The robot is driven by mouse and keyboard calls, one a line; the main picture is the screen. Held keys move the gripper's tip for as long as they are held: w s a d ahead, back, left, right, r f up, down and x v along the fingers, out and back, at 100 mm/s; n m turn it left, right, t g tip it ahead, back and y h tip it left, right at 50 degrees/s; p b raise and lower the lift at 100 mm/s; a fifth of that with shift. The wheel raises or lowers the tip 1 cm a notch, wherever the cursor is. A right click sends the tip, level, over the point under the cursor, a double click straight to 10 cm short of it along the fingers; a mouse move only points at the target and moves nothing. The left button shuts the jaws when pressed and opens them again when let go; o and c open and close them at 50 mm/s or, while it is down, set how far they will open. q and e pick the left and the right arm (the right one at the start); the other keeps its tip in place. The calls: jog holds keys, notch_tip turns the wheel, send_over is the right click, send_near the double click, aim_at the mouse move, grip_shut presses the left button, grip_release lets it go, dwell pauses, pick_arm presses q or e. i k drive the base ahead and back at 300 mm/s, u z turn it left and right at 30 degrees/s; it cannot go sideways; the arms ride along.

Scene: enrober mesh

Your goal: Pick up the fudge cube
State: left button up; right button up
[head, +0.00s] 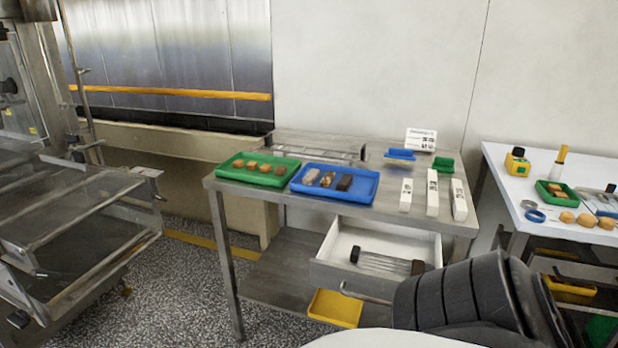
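Several small brown cubes (252,165) sit in a row in a green tray (226,172) at the left of the steel table. A blue tray (370,190) next to it holds a pale piece (311,176), a mottled piece (328,179) and a dark brown block (344,183). I cannot tell from their look which piece is the fudge cube. Neither of my grippers shows. Only a dark ribbed part of my arm shows at the lower right, in front of the table.
The steel table (385,217) also bears white labelled blocks (432,195) and a clear rack (318,146). Its open drawer (341,236) juts forward above a yellow bin (335,308). A white table (520,190) stands right; steel machinery (75,207) stands left. Speckled floor lies between.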

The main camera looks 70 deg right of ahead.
aim_at(281, 170)
jog(key=k, duration=0.45)
jog(key=z, duration=0.95)
